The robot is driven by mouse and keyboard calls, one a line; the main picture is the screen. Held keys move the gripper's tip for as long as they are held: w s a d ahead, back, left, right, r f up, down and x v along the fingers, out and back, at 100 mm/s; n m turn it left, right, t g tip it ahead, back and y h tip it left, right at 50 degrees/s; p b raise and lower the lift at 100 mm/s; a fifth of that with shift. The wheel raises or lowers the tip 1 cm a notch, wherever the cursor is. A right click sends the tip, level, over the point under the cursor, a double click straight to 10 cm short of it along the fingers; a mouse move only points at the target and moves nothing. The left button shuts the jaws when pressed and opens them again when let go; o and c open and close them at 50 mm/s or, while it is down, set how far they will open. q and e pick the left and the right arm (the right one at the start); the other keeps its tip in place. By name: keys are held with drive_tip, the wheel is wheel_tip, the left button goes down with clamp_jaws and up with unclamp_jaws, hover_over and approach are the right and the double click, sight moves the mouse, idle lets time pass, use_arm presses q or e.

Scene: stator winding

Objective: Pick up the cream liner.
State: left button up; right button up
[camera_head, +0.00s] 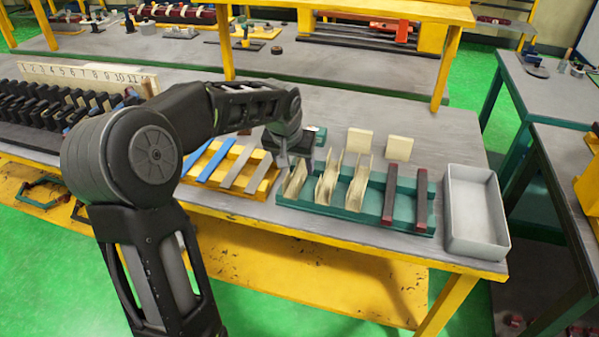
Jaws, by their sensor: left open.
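Three cream folded liners stand in the left part of a teal tray (400,212) on the bench. They are the left liner (294,181), the middle liner (327,183) and the right liner (359,186). My left gripper (290,160) is open and points down just above the left liner. From this angle I cannot tell whether its fingers touch the liner. The wrist hides part of the fingers and the area behind them. My right gripper is not in view.
Two dark red bars (390,194) lie in the tray's right part. A grey bin (474,210) stands at the right. A yellow rack with blue and grey strips (240,168) is at the left. Two cream blocks (359,140) stand behind the tray. A numbered black rack (50,115) is far left.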

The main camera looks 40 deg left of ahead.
sight(298, 171)
use_arm(q)
drive_tip(key=p+x, duration=0.1)
drive_tip(key=x, duration=0.3)
drive_tip(key=shift+w+f, duration=0.15)
drive_tip(key=shift+f, duration=0.2)
drive_tip(key=shift+c, duration=0.2)
drive_tip(key=c, duration=1)
drive_tip(key=shift+r, duration=0.15)
wheel_tip(298, 171, up, 10)
drive_tip(key=shift+f+b, duration=0.1)
drive_tip(key=shift+b, duration=0.4)
